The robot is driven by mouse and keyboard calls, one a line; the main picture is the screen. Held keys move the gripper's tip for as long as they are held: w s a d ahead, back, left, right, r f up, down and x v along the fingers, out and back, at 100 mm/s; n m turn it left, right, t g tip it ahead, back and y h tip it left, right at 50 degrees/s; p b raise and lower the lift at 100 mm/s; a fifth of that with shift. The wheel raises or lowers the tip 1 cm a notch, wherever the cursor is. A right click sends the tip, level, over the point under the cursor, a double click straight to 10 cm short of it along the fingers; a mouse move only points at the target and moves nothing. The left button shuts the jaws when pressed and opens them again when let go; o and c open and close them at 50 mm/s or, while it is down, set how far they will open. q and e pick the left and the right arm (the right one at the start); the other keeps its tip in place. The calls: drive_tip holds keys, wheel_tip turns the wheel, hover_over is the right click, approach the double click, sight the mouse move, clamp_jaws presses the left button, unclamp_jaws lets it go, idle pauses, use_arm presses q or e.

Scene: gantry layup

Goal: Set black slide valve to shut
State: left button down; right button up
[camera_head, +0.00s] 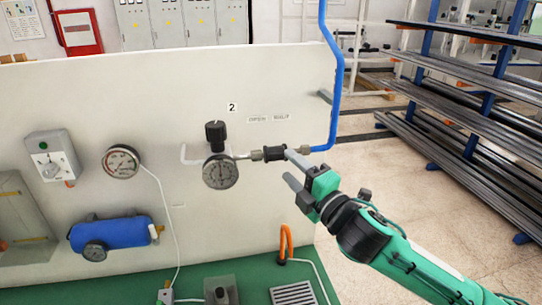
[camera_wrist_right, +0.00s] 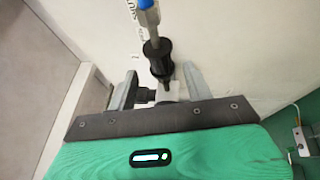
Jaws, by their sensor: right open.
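The black slide valve (camera_head: 274,152) is a dark sleeve on the thin pipe low beside the blue tube, right of the round gauge, on the white panel. In the right wrist view the black sleeve (camera_wrist_right: 160,58) stands upright in the picture, with the silver fitting and blue tube above it. My right gripper (camera_head: 293,170) is open just right of and below the sleeve. In the wrist view its fingers (camera_wrist_right: 160,82) lie to either side of the sleeve's lower end; contact cannot be told. Partly visible lettering is beside the sleeve. My left gripper is not in view.
A gauge (camera_head: 220,172) with a black knob (camera_head: 215,132) above it is left of the valve. The blue tube (camera_head: 335,90) runs up the panel's right edge. Bar racks (camera_head: 465,120) are at right, beyond open floor.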

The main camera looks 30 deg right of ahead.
sight(281, 157)
drive_tip(key=p+x, duration=0.3)
drive_tip(key=x, duration=0.4)
drive_tip(key=shift+w+r+p, duration=0.2)
drive_tip(key=shift+w+p, duration=0.1)
drive_tip(key=shift+w+a, duration=0.15)
drive_tip(key=shift+w, duration=0.25)
drive_tip(key=shift+f, duration=0.1)
